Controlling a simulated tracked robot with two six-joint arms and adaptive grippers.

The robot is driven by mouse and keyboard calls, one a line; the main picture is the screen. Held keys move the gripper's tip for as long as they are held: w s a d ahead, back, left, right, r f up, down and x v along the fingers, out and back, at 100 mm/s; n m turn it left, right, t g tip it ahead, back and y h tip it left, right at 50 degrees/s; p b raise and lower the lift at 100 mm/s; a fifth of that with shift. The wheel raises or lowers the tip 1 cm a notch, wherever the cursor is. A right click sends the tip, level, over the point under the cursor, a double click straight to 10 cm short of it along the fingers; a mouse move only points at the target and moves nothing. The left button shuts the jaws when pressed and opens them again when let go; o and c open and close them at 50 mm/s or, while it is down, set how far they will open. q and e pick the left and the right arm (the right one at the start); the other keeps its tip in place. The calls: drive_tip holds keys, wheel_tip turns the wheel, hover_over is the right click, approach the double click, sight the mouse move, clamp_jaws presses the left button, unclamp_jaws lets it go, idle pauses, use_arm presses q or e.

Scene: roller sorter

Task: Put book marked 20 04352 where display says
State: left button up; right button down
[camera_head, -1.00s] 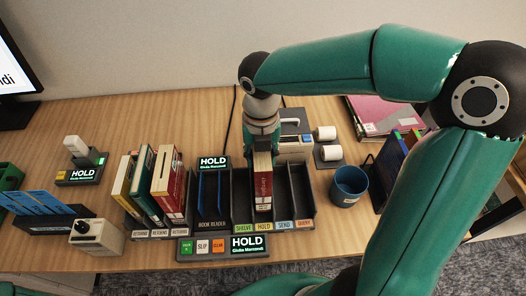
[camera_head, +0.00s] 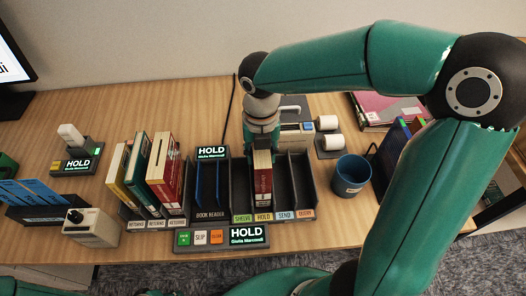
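A red book (camera_head: 263,180) with a pale top edge and a light label on its spine stands upright in the sorter (camera_head: 240,195), in the compartment above the HOLD label (camera_head: 263,217). Its number is too small to read. My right gripper (camera_head: 262,146) comes down from above and is shut on the book's upper part; the fingertips are mostly hidden. The display (camera_head: 248,236) in front reads HOLD with a name under it. A second HOLD display (camera_head: 212,152) stands behind the book reader (camera_head: 210,214). My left gripper is not in view.
Several books (camera_head: 162,165) lean in the returns slots at left. SHELVE, SEND and the rightmost compartment look empty. Another HOLD display (camera_head: 78,165) is at the left.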

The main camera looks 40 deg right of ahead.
drive_tip(key=shift+f+b, duration=0.3)
drive_tip(key=shift+f, duration=0.15)
drive_tip(key=c, duration=0.6)
unclamp_jaws()
wheel_tip(320, 180, up, 12)
drive_tip(key=shift+f, duration=0.1)
idle(0.3)
